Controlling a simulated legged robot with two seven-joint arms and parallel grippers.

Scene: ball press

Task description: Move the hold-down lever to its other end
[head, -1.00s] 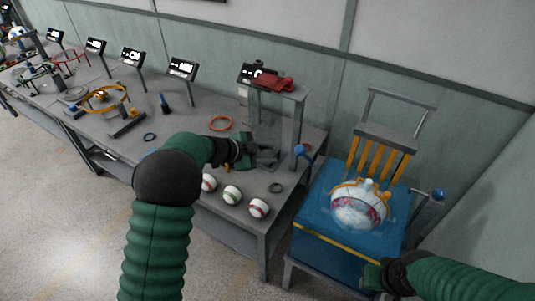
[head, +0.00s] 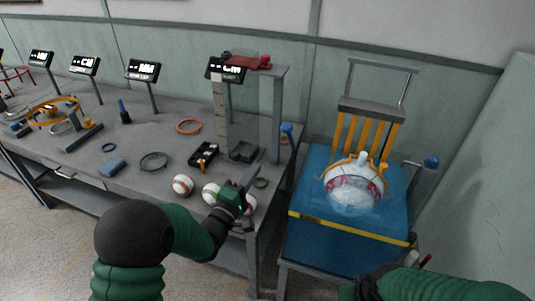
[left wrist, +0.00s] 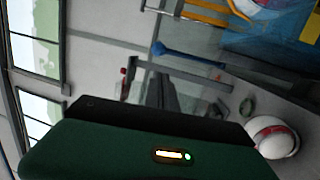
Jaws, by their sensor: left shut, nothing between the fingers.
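A lever with a blue knob (head: 288,128) stands at the right side of the grey press frame (head: 277,115), its shaft running downward. A long blue handle (left wrist: 190,54) crosses the upper middle of the left wrist view. Another blue-knobbed lever (head: 431,162) sticks out at the right of the blue machine. I cannot tell which is the hold-down lever. My left gripper (head: 248,182) is shut and empty over the table's front edge, below and left of the press lever, apart from it. My right gripper (head: 352,291) is at the bottom edge, its fingers unclear.
The blue machine (head: 312,185) holds a clear dome (head: 353,188). An orange ring (head: 189,127), dark ring (head: 154,162) and black tray (head: 204,154) lie on the table (head: 135,185).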

